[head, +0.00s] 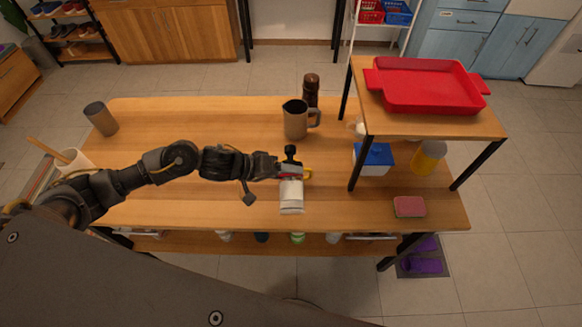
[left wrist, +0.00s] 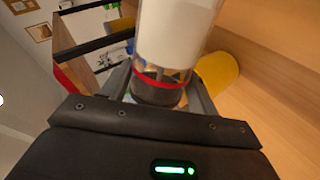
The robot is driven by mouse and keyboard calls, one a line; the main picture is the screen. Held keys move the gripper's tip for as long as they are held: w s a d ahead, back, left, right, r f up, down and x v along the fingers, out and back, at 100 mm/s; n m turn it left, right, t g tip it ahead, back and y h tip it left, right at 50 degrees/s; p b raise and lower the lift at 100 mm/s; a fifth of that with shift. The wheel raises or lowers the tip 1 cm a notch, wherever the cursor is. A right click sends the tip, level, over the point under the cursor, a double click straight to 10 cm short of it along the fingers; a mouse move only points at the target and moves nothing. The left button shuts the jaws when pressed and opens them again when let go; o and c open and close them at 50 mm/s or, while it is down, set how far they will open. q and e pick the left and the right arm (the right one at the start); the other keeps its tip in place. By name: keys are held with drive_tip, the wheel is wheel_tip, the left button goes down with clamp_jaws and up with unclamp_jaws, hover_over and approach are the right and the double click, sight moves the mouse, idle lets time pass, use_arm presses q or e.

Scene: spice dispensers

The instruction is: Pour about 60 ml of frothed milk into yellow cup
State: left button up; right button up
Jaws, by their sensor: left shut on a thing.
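My left gripper (head: 280,172) is shut on a clear cylindrical container (head: 291,197) with white contents, a red band and a dark end with a black knob. It is held over the middle of the table; its exact tilt is hard to tell. In the left wrist view the container (left wrist: 178,32) runs up between the fingers (left wrist: 158,90), which close near the red band. A yellow cup (left wrist: 218,72) shows behind the right finger. In the head view only a small yellow part (head: 308,173) shows beside the container; the rest is hidden. My right gripper is out of view.
A metal pitcher (head: 296,122) and a brown bottle (head: 311,88) stand behind. A raised shelf (head: 440,122) carrying a red tray (head: 428,90) is at the right. Under it are a blue-lidded box (head: 374,160) and a yellow canister (head: 428,157). A sponge (head: 409,206) lies at front right.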

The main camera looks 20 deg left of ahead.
use_arm(q)
drive_tip(key=shift+w+r, duration=0.1)
drive_tip(key=shift+r, duration=0.05)
idle(0.7)
drive_tip(key=shift+s+f, duration=0.2)
drive_tip(key=shift+f, duration=0.1)
drive_tip(key=m+t+b, duration=0.1)
drive_tip(key=s+f+t+b, duration=0.1)
drive_tip(key=shift+d+f+m+b, duration=0.15)
drive_tip(key=shift+f+m+b, duration=0.15)
drive_tip(key=shift+m+b, duration=0.1)
drive_tip(key=shift+r+p, duration=0.4)
drive_tip(key=shift+r, duration=0.25)
drive_tip(key=shift+t, duration=0.4)
